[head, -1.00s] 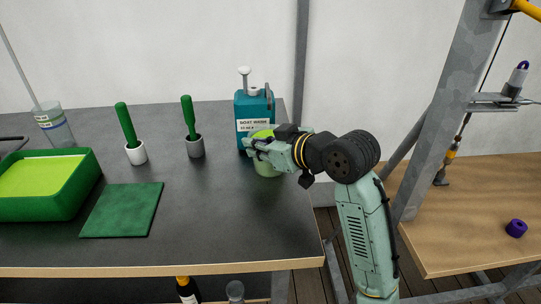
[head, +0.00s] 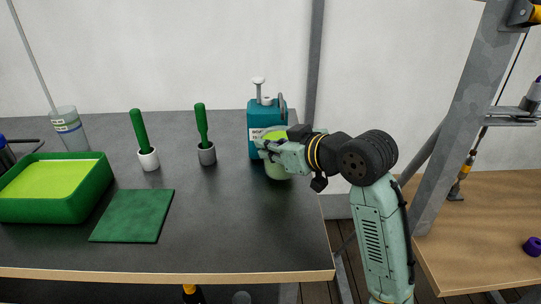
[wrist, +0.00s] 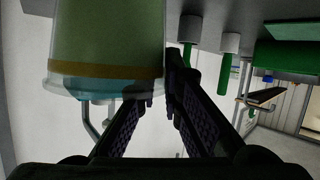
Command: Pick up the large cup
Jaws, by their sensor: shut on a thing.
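A cup with light green contents (head: 276,169) is at the right end of the dark table, in front of the teal boat wash bottle (head: 254,143). In the wrist view the cup (wrist: 107,40) looms at the upper left, upside down, with a clear rim and a brownish band. My gripper (head: 262,146) is shut on the cup's wall near the rim, and its fingers (wrist: 155,80) show there in the wrist view. I cannot tell whether the cup's base touches the table. A clear banded cup (head: 66,128) holding a thin stick stands at the far left.
Two green-handled brushes stand in a white holder (head: 148,160) and a grey holder (head: 207,154). A green tray (head: 60,207) and a green cloth square (head: 132,216) lie at the left. The table front is clear. A metal post (head: 457,120) stands right of my arm.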

